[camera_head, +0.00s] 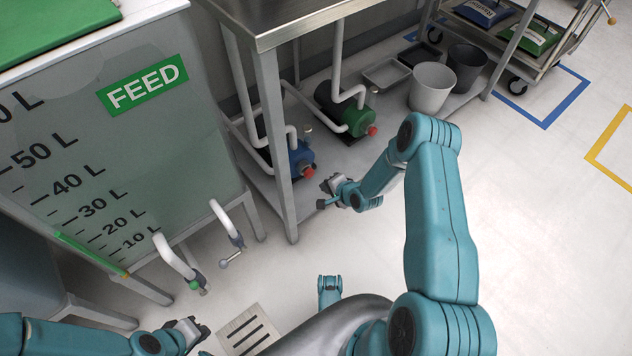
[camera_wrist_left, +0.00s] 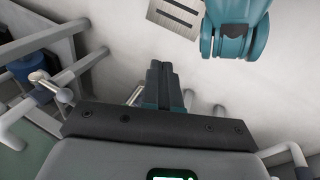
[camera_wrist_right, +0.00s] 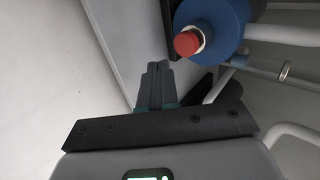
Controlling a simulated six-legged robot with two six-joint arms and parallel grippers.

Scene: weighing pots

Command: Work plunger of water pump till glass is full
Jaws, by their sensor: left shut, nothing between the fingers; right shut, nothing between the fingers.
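A blue pump (camera_head: 296,156) with a red end knob (camera_head: 308,171) sits on the low shelf under the metal table. A green pump (camera_head: 350,118) with a red knob (camera_head: 372,131) sits behind it. The blue pump (camera_wrist_right: 222,22) and its red knob (camera_wrist_right: 187,43) show large in the right wrist view. My right gripper (camera_head: 322,203) is shut and empty, in front of and apart from the blue pump; its fingers (camera_wrist_right: 155,82) show. My left gripper (camera_head: 199,333) is shut and empty, low beside the tank; its fingers (camera_wrist_left: 162,82) show. I see no glass and cannot make out a plunger.
A tank marked FEED (camera_head: 110,150) stands at the left, with two outlet pipes with valves (camera_head: 178,256) (camera_head: 228,228) jutting out. A table leg (camera_head: 275,145) stands beside the blue pump. Grey bins (camera_head: 432,88) and a cart (camera_head: 515,45) are at the back right. Open floor (camera_head: 540,230) lies right.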

